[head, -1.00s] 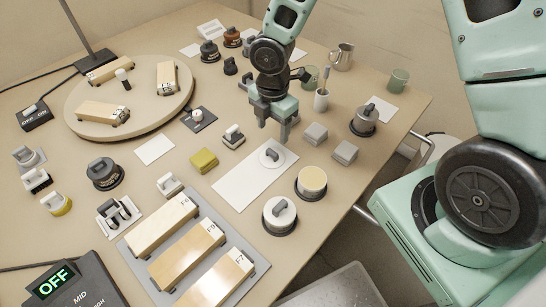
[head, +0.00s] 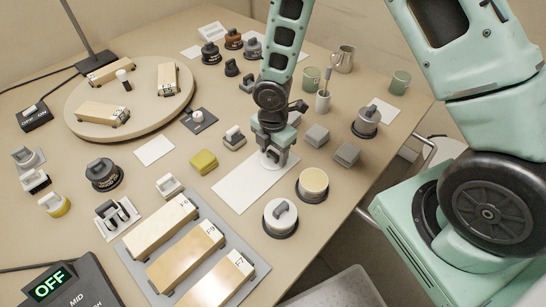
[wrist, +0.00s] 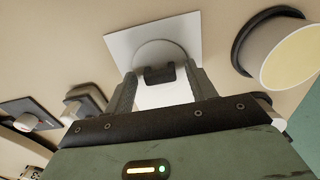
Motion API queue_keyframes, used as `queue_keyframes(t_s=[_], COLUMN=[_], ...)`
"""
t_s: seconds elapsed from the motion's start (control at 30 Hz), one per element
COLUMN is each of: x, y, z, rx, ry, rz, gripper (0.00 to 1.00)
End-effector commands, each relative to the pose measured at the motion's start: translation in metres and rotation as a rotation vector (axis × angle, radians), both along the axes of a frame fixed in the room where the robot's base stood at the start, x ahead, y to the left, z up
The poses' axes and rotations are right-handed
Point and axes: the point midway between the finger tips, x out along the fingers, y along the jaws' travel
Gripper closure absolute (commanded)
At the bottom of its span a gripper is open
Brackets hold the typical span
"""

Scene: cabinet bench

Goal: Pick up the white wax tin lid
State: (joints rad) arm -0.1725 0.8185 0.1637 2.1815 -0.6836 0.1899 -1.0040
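The white round lid (wrist: 160,48) with a dark grey handle (wrist: 158,74) lies flat on a white sheet (head: 240,190), in the middle of the bench. In the head view my gripper hides most of the lid. My gripper (wrist: 161,72) is directly over it, fingers pointing down. In the wrist view the fingers stand apart on either side of the handle, with a gap visible on each side. The open tin with pale yellow wax (head: 313,180) stands to the right of the sheet.
A tin with a white lid and grey handle (head: 280,214) stands in front of the open tin. Grey blocks (head: 346,154) sit to the right, a yellow block (head: 204,162) to the left. Long wooden-topped blocks (head: 187,255) lie on a grey tray at the front.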

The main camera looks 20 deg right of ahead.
Motion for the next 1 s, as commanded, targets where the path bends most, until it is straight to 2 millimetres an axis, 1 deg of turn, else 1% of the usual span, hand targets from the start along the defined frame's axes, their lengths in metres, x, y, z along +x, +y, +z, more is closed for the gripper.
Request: queue_keyframes(t_s=[0.03,0.13,0.4,0.5,0.57,0.8,0.9,1.0], x=[0.000,0.000,0.000,0.000,0.001,0.001,0.001,0.001], y=[0.000,0.000,0.000,0.000,0.000,0.000,-0.001,0.000], z=[0.000,0.000,0.001,0.007,0.015,0.063,0.080,0.093], rx=[0.000,0.000,0.000,0.000,0.002,0.002,0.001,0.001], ry=[0.000,0.000,0.000,-0.001,-0.002,-0.005,-0.003,-0.002], rz=[0.000,0.000,0.000,-0.001,-0.002,-0.003,-0.002,0.002], gripper=[0.59,0.87,0.88,0.88,0.88,0.88,0.88,0.88])
